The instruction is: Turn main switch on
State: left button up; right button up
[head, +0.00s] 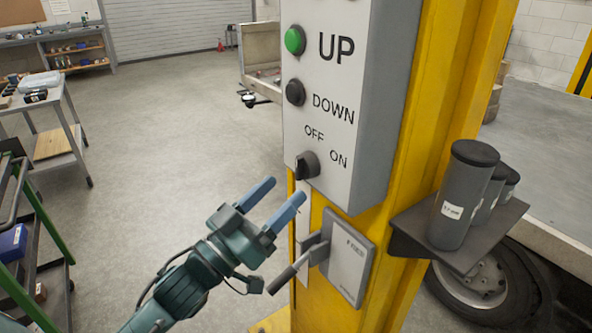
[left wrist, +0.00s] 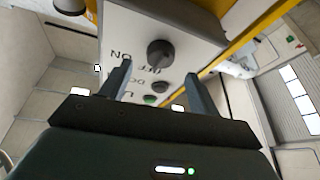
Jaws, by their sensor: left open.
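The main switch (head: 307,165) is a black rotary knob low on a grey control box (head: 335,110), under the words OFF and ON. Its grip ridge stands near upright in the head view, toward the OFF side. In the left wrist view the knob (left wrist: 160,53) shows beyond and between my fingers. My left gripper (head: 276,196) is open and empty, just below and left of the knob, its blue fingers pointing up toward it. It appears apart from the knob. My right gripper is not in view.
A green UP button (head: 295,41) and black DOWN button (head: 295,92) sit above the knob. A yellow post (head: 430,90) carries the box. Below is a grey panel with a lever (head: 298,267). Grey canisters (head: 463,195) stand on a shelf at right.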

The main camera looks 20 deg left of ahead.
aim_at(298, 176)
pick_arm(q)
jog(key=x, duration=0.4)
jog(key=shift+p, duration=0.3)
jog(key=shift+w+d+r, duration=0.15)
jog(key=shift+w+d, duration=0.05)
jog(key=shift+w, duration=0.15)
jog(key=shift+c, duration=0.5)
jog(key=c, duration=0.9)
